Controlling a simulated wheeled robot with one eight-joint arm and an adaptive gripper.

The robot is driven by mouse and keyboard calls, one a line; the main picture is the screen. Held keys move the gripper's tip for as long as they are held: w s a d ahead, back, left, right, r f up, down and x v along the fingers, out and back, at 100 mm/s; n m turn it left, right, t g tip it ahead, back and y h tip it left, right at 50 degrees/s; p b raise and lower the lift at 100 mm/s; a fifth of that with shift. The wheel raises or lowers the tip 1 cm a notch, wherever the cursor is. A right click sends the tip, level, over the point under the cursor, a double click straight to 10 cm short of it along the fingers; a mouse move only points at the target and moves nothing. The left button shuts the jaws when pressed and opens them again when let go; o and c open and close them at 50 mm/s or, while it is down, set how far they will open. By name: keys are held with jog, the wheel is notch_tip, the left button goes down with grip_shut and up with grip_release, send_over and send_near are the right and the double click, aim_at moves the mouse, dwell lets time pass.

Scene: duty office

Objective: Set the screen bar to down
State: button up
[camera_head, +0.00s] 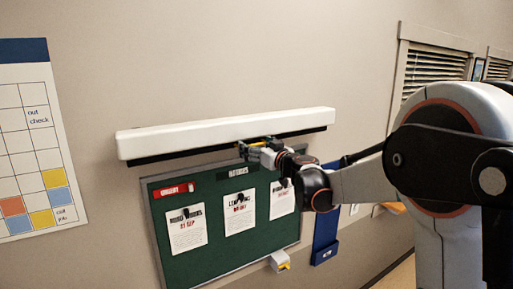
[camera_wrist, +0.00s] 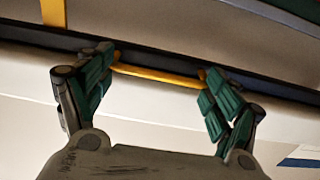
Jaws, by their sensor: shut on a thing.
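The screen bar (camera_head: 190,153) is a thin dark strip close under a long white screen case (camera_head: 225,132) on the wall. In the wrist view the dark bar (camera_wrist: 28,35) crosses the upper part of the picture, with a yellow handle (camera_wrist: 158,75) on it. My gripper (camera_head: 262,150) is at the bar's underside, right of its middle. In the wrist view my gripper (camera_wrist: 156,79) has its green-padded fingers at the two ends of the yellow handle, shut on it.
A green notice board (camera_head: 200,258) with several pinned papers hangs below the case. A blue holder (camera_head: 325,235) is right of it, partly behind my arm. A small grey box with a yellow part (camera_head: 281,262) is at the board's lower edge. A calendar (camera_head: 25,120) hangs at left.

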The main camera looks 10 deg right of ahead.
notch_tip(320, 180, down, 62)
jog(key=b, duration=4.2)
jog(key=shift+f, duration=0.1)
jog(key=o, duration=1.4)
jog(key=shift+f, duration=0.1)
jog(key=shift+o, duration=0.2)
jog(key=v, duration=1.2)
